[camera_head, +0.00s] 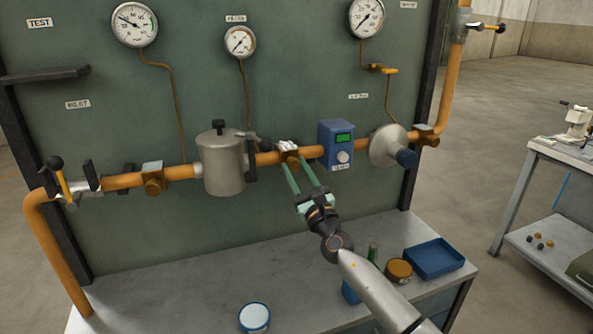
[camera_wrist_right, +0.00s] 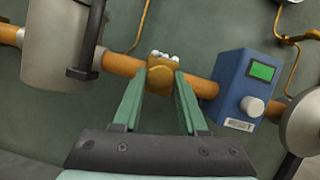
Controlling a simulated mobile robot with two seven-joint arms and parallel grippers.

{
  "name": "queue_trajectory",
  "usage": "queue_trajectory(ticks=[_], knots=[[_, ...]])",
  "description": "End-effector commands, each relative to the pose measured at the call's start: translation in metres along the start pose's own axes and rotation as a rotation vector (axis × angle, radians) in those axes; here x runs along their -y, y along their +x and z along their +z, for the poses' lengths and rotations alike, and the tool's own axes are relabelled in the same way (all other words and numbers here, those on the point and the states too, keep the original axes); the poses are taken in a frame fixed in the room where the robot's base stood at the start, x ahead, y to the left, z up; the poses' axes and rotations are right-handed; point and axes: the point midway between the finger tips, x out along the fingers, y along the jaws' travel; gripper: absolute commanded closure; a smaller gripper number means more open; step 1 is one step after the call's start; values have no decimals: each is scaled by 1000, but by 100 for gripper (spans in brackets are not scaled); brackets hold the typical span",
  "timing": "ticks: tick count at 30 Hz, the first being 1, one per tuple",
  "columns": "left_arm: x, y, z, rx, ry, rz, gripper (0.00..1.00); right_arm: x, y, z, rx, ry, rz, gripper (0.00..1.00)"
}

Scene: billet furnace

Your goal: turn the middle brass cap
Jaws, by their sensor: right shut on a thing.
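The middle brass cap (camera_head: 290,154) sits on the orange pipe between the grey canister and the blue box, with small silvery pieces on its top. In the right wrist view the cap (camera_wrist_right: 161,84) is between the two green fingers. My right gripper (camera_head: 295,162) reaches it from below and in front, shut on it with a finger on each side. The fingers partly hide the cap's sides. Another brass fitting (camera_head: 153,182) is on the pipe at the left and one more (camera_head: 427,136) at the right. My left gripper is not in view.
The grey canister (camera_head: 221,165) is left of the cap, and the blue box with a green display (camera_head: 337,143) is close on its right. A round grey fitting (camera_head: 387,147) is further right. Below, the bench holds a blue tray (camera_head: 434,259) and a round tin (camera_head: 254,317).

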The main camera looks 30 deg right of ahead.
Motion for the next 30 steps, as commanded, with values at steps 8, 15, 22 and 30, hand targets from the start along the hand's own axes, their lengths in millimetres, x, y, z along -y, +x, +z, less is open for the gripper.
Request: queue_trajectory(ticks=[8,15,22,30], knots=[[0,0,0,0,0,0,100,0,0,0,0,11,-4,100],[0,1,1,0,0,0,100,-2,0,-1,-1,95,-38,100],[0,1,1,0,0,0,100,-3,0,0,-1,262,-108,100],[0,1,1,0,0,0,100,-4,0,0,-1,501,-207,100]])
